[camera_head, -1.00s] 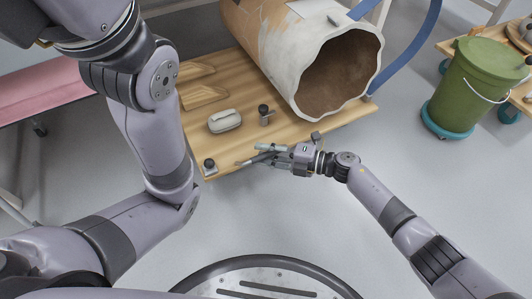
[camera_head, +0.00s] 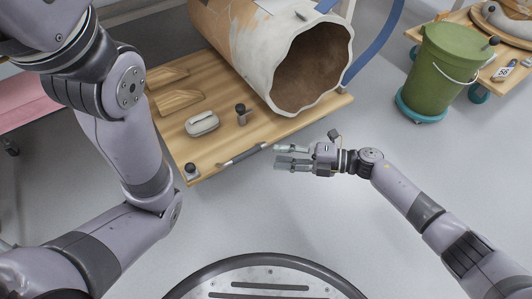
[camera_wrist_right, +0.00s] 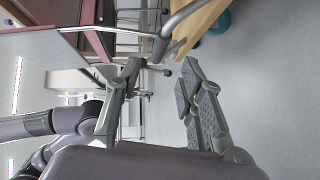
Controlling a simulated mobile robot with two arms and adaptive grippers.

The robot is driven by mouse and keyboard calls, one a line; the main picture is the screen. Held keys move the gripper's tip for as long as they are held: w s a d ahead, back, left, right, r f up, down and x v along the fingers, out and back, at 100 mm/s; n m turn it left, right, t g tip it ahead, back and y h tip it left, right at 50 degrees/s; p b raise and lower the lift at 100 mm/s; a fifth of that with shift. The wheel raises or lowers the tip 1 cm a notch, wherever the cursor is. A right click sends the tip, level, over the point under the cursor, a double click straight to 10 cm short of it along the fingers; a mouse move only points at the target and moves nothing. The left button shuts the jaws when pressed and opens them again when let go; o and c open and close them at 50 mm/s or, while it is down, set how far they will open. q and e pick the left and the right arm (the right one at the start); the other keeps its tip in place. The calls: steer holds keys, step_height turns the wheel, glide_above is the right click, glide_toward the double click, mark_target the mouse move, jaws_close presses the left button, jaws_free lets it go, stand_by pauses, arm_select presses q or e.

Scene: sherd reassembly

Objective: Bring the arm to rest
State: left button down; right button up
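My left arm (camera_head: 125,150) fills the left of the head view. Its gripper is out of view.
The wooden table (camera_head: 215,165) bears a large broken pot (camera_head: 255,60) on its side, a pale oblong item (camera_head: 202,123) and small dark-topped pieces. A green bucket (camera_head: 443,75) stands at the right. The floor (camera_head: 260,215) in front of the table is clear.

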steer(key=shift+s+d+r, duration=0.15)
steer(key=shift+d, duration=0.5)
